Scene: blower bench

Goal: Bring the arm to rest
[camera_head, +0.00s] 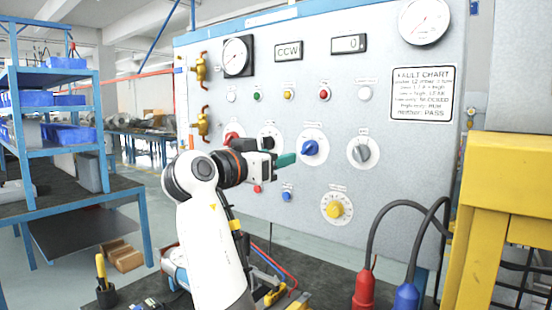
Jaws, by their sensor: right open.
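My right arm (206,225), white with a dark wrist, rises from the bottom middle in front of the control panel (385,215). My right gripper (284,160) is open and points right, with a teal fingertip showing. It appears in front of the panel, just left of the blue knob (310,148); I cannot tell the gap in depth. The arm and gripper partly cover a red knob (232,137) and a black-pointer dial (270,137). My left gripper is not in view.
A grey-pointer knob (362,153) and a yellow knob (336,209) sit further right. Red (364,290) and blue (407,295) cable plugs stand at the lower right, beside a yellow frame (500,190). A blue shelf (50,148) is at left.

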